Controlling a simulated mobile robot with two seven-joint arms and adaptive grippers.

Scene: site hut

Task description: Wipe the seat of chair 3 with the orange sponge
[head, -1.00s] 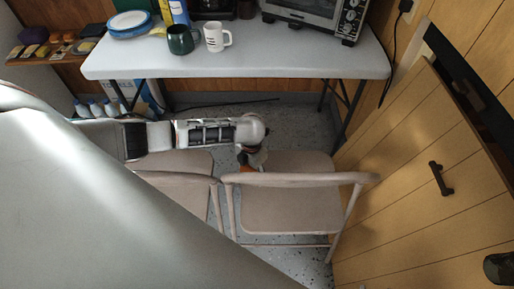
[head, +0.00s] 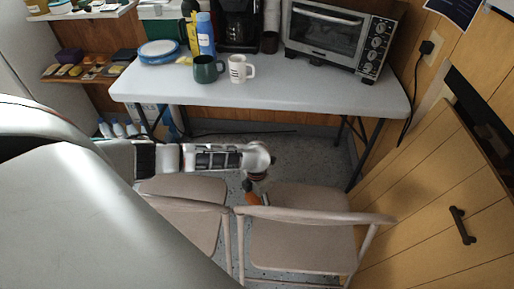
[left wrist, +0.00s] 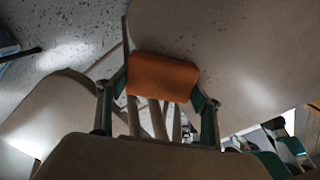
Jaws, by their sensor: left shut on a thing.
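My left gripper (left wrist: 161,88) is shut on the orange sponge (left wrist: 162,77), which sits between its two fingers in the left wrist view. In the head view the sponge (head: 252,198) shows small and partly hidden below my left gripper (head: 254,188), at the left edge of the right-hand chair's seat (head: 305,240). A second beige chair (head: 185,220) stands close on the left, partly hidden by my body. No chair number is readable. I cannot tell whether the sponge touches the seat. My right gripper is not in view.
A white table (head: 280,98) stands behind the chairs, with a toaster oven (head: 325,30), a green mug (head: 207,69) and a white mug (head: 240,68). A wooden cabinet front (head: 430,215) closes in on the right. The chair backs rise near my arm.

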